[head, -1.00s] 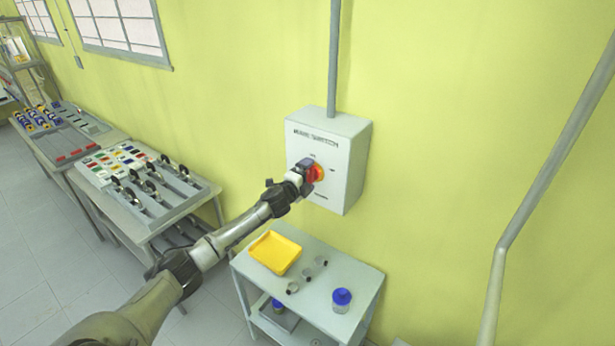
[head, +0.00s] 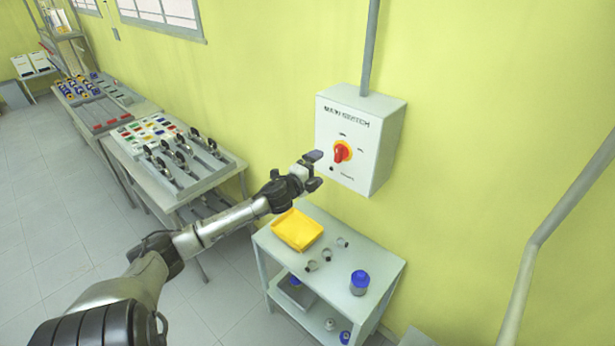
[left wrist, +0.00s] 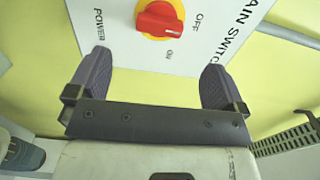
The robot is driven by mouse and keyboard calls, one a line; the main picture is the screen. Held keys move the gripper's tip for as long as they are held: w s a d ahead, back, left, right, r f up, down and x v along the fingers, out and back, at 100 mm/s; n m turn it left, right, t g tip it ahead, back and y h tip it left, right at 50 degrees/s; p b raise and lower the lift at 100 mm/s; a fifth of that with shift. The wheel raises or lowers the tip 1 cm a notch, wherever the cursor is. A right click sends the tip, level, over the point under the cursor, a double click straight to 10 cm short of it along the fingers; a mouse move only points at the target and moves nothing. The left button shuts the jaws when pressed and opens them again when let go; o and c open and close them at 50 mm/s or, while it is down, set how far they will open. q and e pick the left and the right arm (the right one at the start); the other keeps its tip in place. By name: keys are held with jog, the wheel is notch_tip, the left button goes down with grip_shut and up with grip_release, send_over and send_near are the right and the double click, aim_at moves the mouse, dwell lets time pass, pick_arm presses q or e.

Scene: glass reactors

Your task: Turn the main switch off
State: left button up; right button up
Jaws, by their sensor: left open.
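The main switch box (head: 360,140) is a light grey box on the yellow-green wall. On its front is a red knob (head: 342,152) on a yellow disc. The knob's bar stands upright on the box. In the left wrist view, the knob (left wrist: 160,18) has its bar running sideways, in line with the OFF label; the ON label is below it. My left gripper (head: 315,171) is open and empty, in front of the box and apart from the knob. Its two dark fingers (left wrist: 153,82) frame the space below the knob in the wrist view. My right gripper does not show.
Below the box stands a grey trolley (head: 375,262) with a yellow tray (head: 297,230), small clear containers and a blue-capped jar (head: 360,282). A bench of tools (head: 185,165) is at the left. A conduit (head: 372,45) rises from the box.

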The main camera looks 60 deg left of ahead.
pick_arm(q)
jog(key=shift+v, duration=1.95)
jog(key=s+a+f+n+g+y, duration=0.2)
jog(key=s+a+n+g+y, duration=0.15)
jog(key=n, duration=0.25)
jog(key=s+d+f+n+g+h+p, duration=0.1)
jog(key=s+d+f+n+g, duration=0.2)
jog(key=d, duration=0.5)
jog(key=s+d+f+n+g+h, duration=0.1)
jog(key=s+d+f+n+g, duration=0.1)
jog(key=s+d+f+g, duration=0.45)
jog(key=s+d+h+p, duration=0.2)
jog(key=s+d+p, duration=0.1)
jog(key=d, duration=0.7)
jog(key=s+d+r+h+p, duration=0.1)
jog(key=s+d+h+p, duration=0.2)
jog(key=d, duration=0.7)
jog(key=s+d+h+p, duration=0.3)
jog(key=s+d, duration=0.2)
jog(key=d, duration=0.5)
jog(key=shift+s+d+r, duration=0.2)
jog(key=shift+d+r, duration=0.1)
jog(key=shift+d, duration=0.1)
